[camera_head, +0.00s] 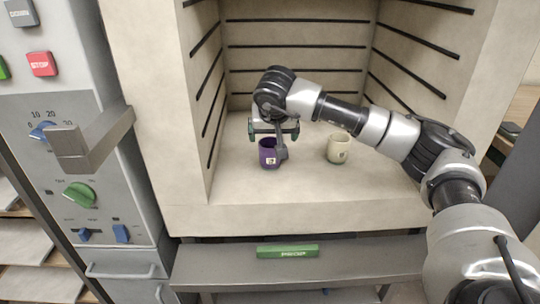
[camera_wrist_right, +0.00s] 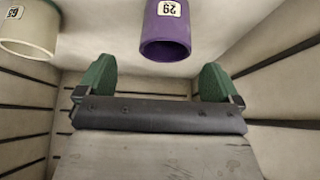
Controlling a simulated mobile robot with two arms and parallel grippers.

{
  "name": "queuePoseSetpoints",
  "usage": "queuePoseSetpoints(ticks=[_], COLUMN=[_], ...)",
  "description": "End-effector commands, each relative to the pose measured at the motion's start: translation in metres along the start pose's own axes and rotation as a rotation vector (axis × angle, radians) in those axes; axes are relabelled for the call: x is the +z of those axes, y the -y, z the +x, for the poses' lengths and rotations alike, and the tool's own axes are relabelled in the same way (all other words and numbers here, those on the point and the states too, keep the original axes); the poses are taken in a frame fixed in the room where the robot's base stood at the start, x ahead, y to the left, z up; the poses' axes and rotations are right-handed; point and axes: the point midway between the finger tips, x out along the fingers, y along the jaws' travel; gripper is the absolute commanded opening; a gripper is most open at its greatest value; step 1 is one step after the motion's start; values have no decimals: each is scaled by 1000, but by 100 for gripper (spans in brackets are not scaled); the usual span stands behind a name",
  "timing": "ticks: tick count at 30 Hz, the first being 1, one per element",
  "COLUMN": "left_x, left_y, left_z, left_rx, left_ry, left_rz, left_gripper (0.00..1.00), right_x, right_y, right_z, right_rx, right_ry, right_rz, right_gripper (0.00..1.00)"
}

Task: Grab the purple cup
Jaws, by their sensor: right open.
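The purple cup (camera_head: 268,155) stands upright on the kiln floor, toward the left side, with a white number label on its front. In the right wrist view the purple cup (camera_wrist_right: 166,40) shows at the top, upside down in the picture, between the lines of the two green fingers and apart from them. My right gripper (camera_head: 273,133) is open and empty, close to the purple cup at its upper part. Its open fingers also show in the right wrist view (camera_wrist_right: 157,78). In the head view the gripper covers part of the cup's rim. My left gripper is not in view.
A cream cup (camera_head: 338,149) stands to the right of the purple cup; it also shows in the wrist view (camera_wrist_right: 28,28). Kiln walls (camera_head: 205,100) with dark slots enclose the space. A grey shelf (camera_head: 215,268) with a green block (camera_head: 287,251) lies in front.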

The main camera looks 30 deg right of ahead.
Motion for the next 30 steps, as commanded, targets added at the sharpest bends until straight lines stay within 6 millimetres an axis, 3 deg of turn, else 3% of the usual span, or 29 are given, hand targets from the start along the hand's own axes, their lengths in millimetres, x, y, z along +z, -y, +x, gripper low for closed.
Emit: queuePoseSetpoints(ticks=[11,16,26,30], left_x=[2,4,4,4], left_y=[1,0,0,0], left_z=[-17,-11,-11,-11], left_rx=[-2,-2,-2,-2], left_ry=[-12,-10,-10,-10], left_rz=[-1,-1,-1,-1], left_gripper=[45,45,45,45], right_x=[2,2,1,1], right_y=[4,6,6,6], right_z=[42,65,72,72], right_rx=[0,-1,-2,-2], right_ry=[2,1,-1,-1], right_rz=[0,1,-1,0], right_gripper=[95,95,95,75])
